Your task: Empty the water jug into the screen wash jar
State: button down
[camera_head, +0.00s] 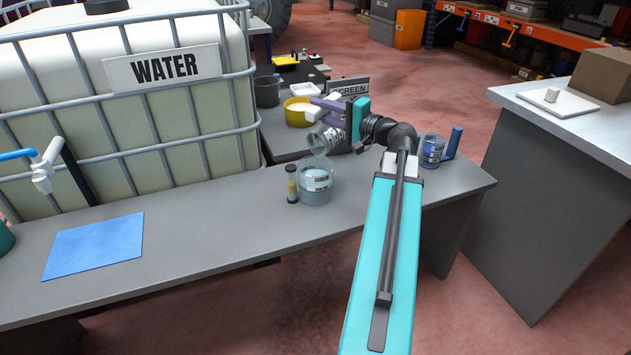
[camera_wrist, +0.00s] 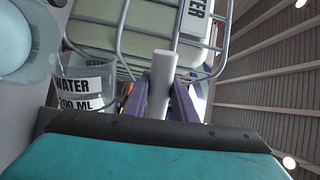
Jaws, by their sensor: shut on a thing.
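The water jug (camera_head: 326,138) is clear and held tilted over a clear jar, its mouth pointing down and left. In the wrist view the jug (camera_wrist: 85,84) shows a label reading WATER and 200 ML. My gripper (camera_head: 328,108) is shut on the jug's grey handle (camera_wrist: 162,82), with a purple finger on each side of it. The clear jar (camera_head: 316,190) stands upright on the bench below the jug's mouth and holds pale blue liquid. I cannot read its label. Its round top shows at the left of the wrist view (camera_wrist: 22,42).
A small banded vial (camera_head: 292,188) stands close left of the jar. A labelled clear container (camera_head: 432,150) and a blue upright piece (camera_head: 453,142) are at right. A sign reading SCREEN (camera_head: 350,87) is behind. A blue mat (camera_head: 93,246) and a WATER tank (camera_head: 190,140) are left.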

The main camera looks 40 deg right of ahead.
aim_at(318, 115)
jog(key=shift+s+a+n+b, duration=0.2)
jog(key=shift+a+n+b, duration=1)
jog(key=shift+a+b, duration=0.3)
dwell(1.8)
jog(key=shift+s+a+f+n+b, duration=0.2)
jog(key=shift+a+n+b, duration=0.45)
jog(key=shift+a+b, duration=0.3)
jog(key=shift+s+a+f+n+b, duration=0.15)
jog(key=shift+a+n+b, duration=0.55)
jog(key=shift+b, duration=0.35)
dwell(2.7)
